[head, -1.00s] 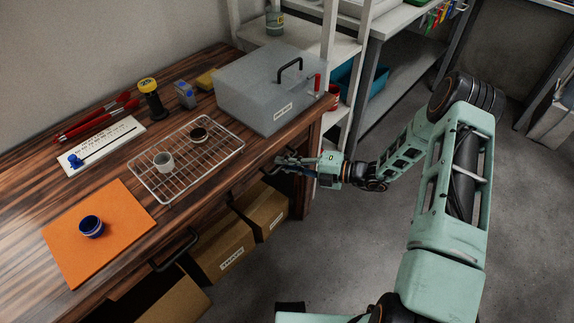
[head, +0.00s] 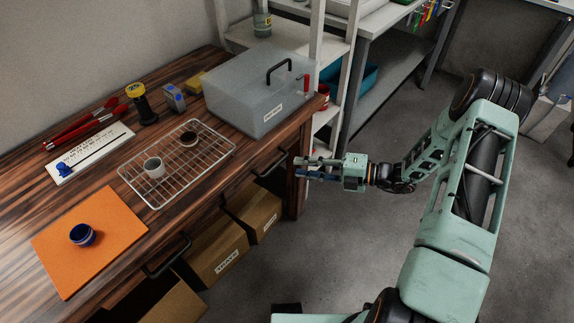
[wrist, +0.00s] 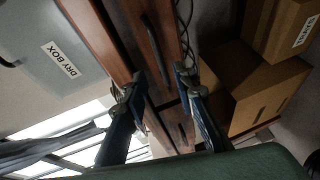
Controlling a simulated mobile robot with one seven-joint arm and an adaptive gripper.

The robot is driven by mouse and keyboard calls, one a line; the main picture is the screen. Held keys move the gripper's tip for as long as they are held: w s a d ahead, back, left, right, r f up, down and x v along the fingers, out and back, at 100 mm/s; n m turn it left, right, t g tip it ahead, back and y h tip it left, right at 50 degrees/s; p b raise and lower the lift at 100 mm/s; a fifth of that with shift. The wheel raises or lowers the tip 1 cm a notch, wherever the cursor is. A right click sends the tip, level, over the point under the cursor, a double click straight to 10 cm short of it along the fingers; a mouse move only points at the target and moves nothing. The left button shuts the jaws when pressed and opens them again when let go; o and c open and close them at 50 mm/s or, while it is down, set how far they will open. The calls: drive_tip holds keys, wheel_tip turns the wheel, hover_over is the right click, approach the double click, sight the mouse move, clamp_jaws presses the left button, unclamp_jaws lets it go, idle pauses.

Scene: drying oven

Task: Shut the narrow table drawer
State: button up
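The narrow table drawer sits in the table's front near the right corner; its black bar handle (head: 270,164) shows in the head view. In the wrist view the drawer's wooden front (wrist: 170,42) and handle (wrist: 157,50) lie ahead of the fingers. The front looks about level with the table's front, and no open drawer inside shows. My gripper (head: 299,168) is off the table's front right corner, to the right of the handle and apart from it. Its two fingers are spread, with nothing between them, also in the wrist view (wrist: 152,82).
A grey dry box (head: 245,105) stands above the drawer on the table (head: 75,195). A wire rack (head: 190,185) and orange mat (head: 115,225) lie left. A second handle (head: 168,258) is farther left. Cardboard boxes (head: 215,250) stand underneath.

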drive_tip(key=shift+v, duration=1.35)
